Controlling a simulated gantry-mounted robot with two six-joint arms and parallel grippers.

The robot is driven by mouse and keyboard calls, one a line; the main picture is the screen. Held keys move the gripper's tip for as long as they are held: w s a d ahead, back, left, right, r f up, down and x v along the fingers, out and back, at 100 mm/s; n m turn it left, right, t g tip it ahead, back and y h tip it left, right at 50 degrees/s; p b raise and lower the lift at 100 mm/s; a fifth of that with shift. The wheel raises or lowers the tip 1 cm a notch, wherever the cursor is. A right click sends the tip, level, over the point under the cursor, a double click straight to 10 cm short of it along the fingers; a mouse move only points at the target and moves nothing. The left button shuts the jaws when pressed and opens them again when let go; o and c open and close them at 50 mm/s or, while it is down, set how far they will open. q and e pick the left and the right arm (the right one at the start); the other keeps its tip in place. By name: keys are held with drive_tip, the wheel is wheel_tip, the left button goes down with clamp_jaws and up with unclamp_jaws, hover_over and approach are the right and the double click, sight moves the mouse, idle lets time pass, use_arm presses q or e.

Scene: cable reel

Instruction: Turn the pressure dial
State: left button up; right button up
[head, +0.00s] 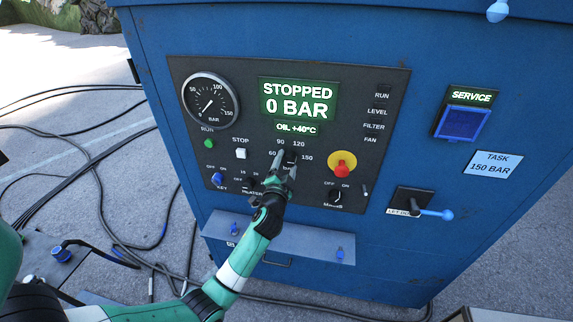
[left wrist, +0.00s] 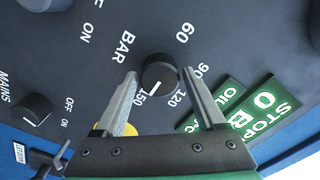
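The pressure dial is a round black knob (left wrist: 160,75) on the dark panel, seen in the left wrist view among the marks 60, 90, 120 and 150. My left gripper (left wrist: 160,73) is open, with one finger on each side of the knob and a small gap showing on both sides. In the head view my left gripper (head: 284,164) reaches the panel and mostly hides the dial. The display (head: 297,101) reads STOPPED, 0 BAR. A card (head: 494,164) reads TASK 150 BAR. My right gripper is not in view.
A yellow and red emergency button (head: 342,164) and the mains knob (head: 336,196) sit right of the dial. The heater and key switches (head: 218,180) are to its left. A grey ledge (head: 300,245) juts out below. A blue-tipped lever (head: 437,214) is at the right.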

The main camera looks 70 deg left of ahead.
use_arm(q)
drive_tip(key=shift+o, duration=0.8)
drive_tip(key=v, duration=1.1)
drive_tip(key=shift+s+d+p, duration=0.2)
drive_tip(key=shift+d+p, duration=0.1)
drive_tip(key=shift+p, duration=0.05)
